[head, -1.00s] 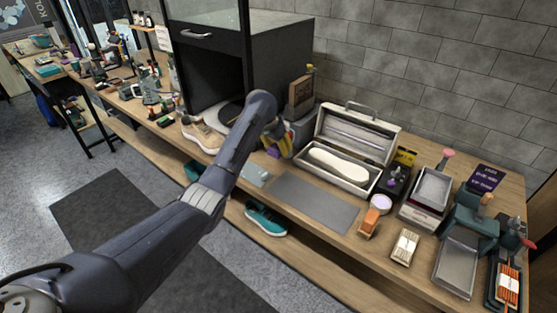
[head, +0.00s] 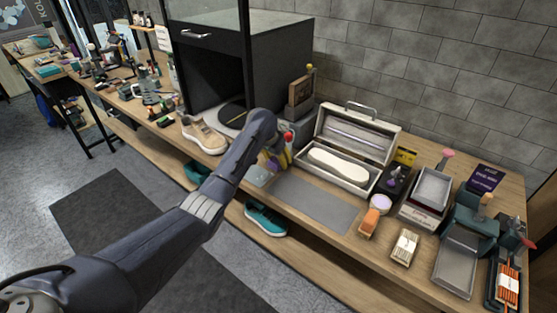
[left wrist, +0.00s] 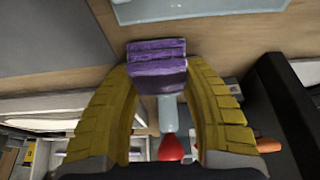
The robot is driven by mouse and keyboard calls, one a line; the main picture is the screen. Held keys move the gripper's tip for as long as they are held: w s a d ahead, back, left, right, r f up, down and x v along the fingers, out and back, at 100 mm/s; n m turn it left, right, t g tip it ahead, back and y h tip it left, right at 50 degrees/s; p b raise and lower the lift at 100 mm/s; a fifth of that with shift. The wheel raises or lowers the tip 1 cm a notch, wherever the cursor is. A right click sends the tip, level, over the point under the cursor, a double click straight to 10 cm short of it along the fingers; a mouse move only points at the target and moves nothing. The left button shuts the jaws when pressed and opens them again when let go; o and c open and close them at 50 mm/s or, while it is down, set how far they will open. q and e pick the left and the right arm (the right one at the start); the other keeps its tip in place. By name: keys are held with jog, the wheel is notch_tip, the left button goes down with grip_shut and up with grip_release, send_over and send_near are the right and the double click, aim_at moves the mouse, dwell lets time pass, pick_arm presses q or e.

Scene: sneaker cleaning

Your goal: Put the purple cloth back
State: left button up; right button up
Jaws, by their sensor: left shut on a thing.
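My left gripper (head: 272,160) shows yellow fingers in the head view, partly hidden behind my own arm. In the left wrist view, the two yellow fingers (left wrist: 160,82) are shut on the folded purple cloth (left wrist: 157,62), which sits between their tips. In the head view, the cloth is mostly hidden and hard to make out. The gripper is over the workbench, close to a small pale blue-grey sheet (head: 259,176). That sheet also shows at the top of the left wrist view (left wrist: 200,8). My right gripper is in neither view.
A red-capped bottle (left wrist: 168,135) stands beyond the cloth. A grey mat (head: 315,203) lies bare to the right. An open metal box (head: 345,150) with a pale insole stands behind it. A beige sneaker (head: 204,135) is left of the gripper. A teal shoe (head: 266,219) sits on the lower shelf.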

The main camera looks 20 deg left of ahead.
pick_arm(q)
jog(key=shift+f, duration=0.15)
jog(key=o, duration=1)
jog(key=v, duration=1.2)
jog(key=shift+r, duration=0.2)
